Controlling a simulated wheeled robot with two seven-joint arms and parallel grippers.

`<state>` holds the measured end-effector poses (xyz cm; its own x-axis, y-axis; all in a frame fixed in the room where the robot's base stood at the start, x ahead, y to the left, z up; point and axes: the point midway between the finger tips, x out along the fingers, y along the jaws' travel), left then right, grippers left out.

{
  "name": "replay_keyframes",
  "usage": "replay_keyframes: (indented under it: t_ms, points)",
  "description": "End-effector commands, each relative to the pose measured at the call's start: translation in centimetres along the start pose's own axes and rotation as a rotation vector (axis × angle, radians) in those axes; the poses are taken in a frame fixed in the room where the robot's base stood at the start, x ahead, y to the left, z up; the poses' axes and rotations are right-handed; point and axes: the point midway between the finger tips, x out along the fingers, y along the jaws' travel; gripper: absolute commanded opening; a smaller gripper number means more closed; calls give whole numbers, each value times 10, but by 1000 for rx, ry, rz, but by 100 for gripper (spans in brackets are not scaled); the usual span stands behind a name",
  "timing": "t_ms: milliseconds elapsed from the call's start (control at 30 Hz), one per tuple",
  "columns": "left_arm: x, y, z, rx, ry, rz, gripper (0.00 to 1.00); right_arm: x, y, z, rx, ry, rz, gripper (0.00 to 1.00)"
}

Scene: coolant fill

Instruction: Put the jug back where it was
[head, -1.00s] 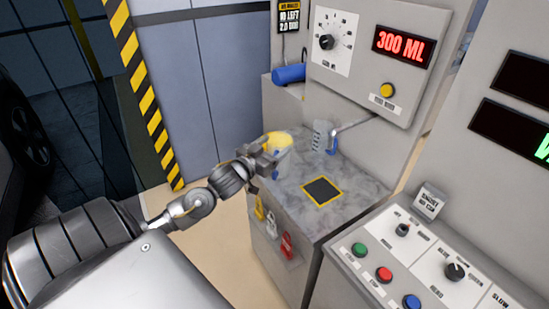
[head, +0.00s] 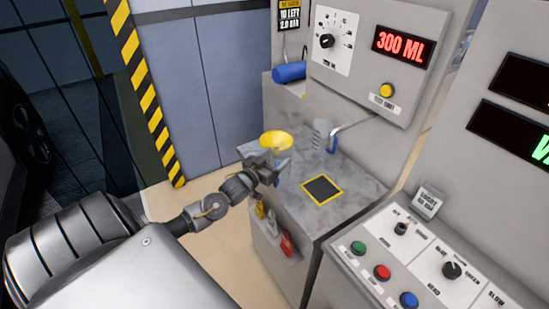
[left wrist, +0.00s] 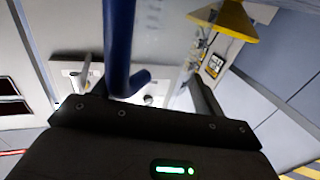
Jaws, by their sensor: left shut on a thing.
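My left gripper (head: 272,168) is at the near left edge of the grey marbled worktop (head: 352,185). In the left wrist view, it is shut on the blue handle (left wrist: 119,50) of the jug. The jug's body is see-through and hard to make out. In the head view, the gripper hides most of the jug; a bit of blue (head: 277,181) shows just below the jaws. A yellow funnel (head: 276,140) is just behind the gripper; I cannot tell if anything touches it. My right gripper is out of view.
A black pad with a yellow border (head: 322,190) is bare on the worktop. A grey pipe with a blue end (head: 332,144) and a graduated strip (head: 321,131) stand behind. Yellow (head: 260,210) and red (head: 286,245) items hang on the front. A button console (head: 400,265) is at right.

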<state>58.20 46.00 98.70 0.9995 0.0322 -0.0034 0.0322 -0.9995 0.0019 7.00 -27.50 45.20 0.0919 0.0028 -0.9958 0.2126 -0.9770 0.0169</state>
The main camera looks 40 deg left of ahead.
Motion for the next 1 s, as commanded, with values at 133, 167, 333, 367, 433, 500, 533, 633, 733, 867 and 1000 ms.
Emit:
replay_keyframes:
  t_ms: [133,167,333,367,433,500,533,633,733,867,1000]
  points:
    - [0,0,0,0,0,0,17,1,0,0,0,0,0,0]
    - [0,0,2,0,0,0,17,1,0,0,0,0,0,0]
    - [0,0,3,0,0,0,82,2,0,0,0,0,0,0]
    - [0,0,3,0,0,0,86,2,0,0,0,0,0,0]
    - [0,0,3,0,-1,0,92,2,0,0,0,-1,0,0]
    - [0,0,3,0,-1,0,92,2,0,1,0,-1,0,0]
    - [0,0,3,0,-1,0,92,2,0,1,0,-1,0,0]
    - [0,0,3,0,-1,0,92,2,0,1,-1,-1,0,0]
    - [0,0,0,1,0,0,92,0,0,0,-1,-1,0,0]
    - [-13,0,3,0,-3,1,92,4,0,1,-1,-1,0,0]
    - [-41,1,4,0,-4,2,92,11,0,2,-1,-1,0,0]
